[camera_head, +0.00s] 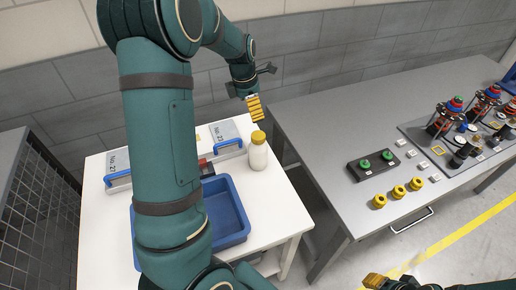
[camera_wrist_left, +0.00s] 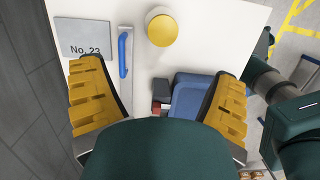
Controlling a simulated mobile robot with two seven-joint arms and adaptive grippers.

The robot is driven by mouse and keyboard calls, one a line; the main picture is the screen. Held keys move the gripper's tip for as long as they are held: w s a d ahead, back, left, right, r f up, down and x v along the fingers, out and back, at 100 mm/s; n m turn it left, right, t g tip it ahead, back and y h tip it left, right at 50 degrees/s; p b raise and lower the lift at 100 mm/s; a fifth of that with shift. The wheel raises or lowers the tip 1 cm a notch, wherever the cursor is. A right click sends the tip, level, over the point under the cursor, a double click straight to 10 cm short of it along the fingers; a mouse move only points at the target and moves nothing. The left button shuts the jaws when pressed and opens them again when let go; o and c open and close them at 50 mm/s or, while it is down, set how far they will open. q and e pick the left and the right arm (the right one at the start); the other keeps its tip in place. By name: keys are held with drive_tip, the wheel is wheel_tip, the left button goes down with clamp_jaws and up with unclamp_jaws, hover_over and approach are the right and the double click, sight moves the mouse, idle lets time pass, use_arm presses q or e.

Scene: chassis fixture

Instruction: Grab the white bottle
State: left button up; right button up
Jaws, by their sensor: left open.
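The white bottle (camera_head: 258,156) with a yellow cap stands upright near the back right corner of the white table. In the left wrist view its cap (camera_wrist_left: 162,28) shows from above at the top centre, beyond the fingertips. My left gripper (camera_head: 256,108) is just above and behind the bottle in the head view, apart from it. Its yellow fingers (camera_wrist_left: 157,78) are spread wide with nothing between them. My right gripper (camera_head: 376,281) shows only partly at the bottom edge; its opening cannot be made out.
A blue tray (camera_head: 240,222) and labelled boxes (camera_head: 228,134) share the white table (camera_head: 268,220) with the bottle. A grey table (camera_head: 310,128) on the right holds several yellow rings (camera_head: 398,191), a black block with green knobs (camera_head: 373,165) and coloured fixtures. My left arm hides part of the tray.

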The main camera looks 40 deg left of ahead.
sight(258, 135)
use_arm(q)
drive_tip(key=f, duration=0.5)
drive_tip(key=d+f, duration=0.1)
drive_tip(key=f, duration=0.2)
drive_tip(key=shift+w+f, duration=0.3)
drive_tip(key=shift+w, duration=0.1)
drive_tip(key=f, duration=0.4)
drive_tip(key=shift+w+d+f, duration=0.15)
drive_tip(key=shift+w+d, duration=0.05)
drive_tip(key=shift+w, duration=0.2)
drive_tip(key=c, duration=1.5)
